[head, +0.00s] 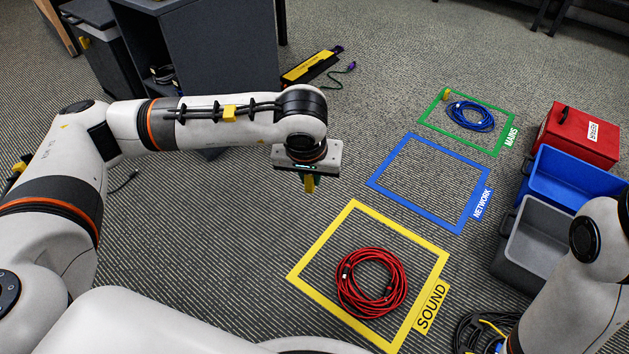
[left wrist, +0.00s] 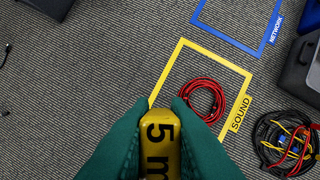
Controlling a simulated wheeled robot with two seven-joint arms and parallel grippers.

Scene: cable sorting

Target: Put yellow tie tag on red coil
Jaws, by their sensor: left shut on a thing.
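The red coil (head: 371,284) lies on the carpet inside the yellow SOUND square (head: 325,222); it also shows in the left wrist view (left wrist: 201,99). My left gripper (head: 309,181) is shut on the yellow tie tag (left wrist: 160,145), which reads "5 m" between the green fingers. The gripper holds it above the floor, apart from the coil, up and left of it in the head view. My right arm (head: 575,290) shows at the right edge, but its gripper is out of view.
A blue coil (head: 470,116) lies in the green MAINS square with a small yellow thing (head: 447,94) beside it. The blue NETWORK square (head: 425,182) is empty. A blue bin (head: 568,178), grey bin (head: 533,243) and red case (head: 577,134) stand right. Mixed cables (left wrist: 287,141) lie near SOUND.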

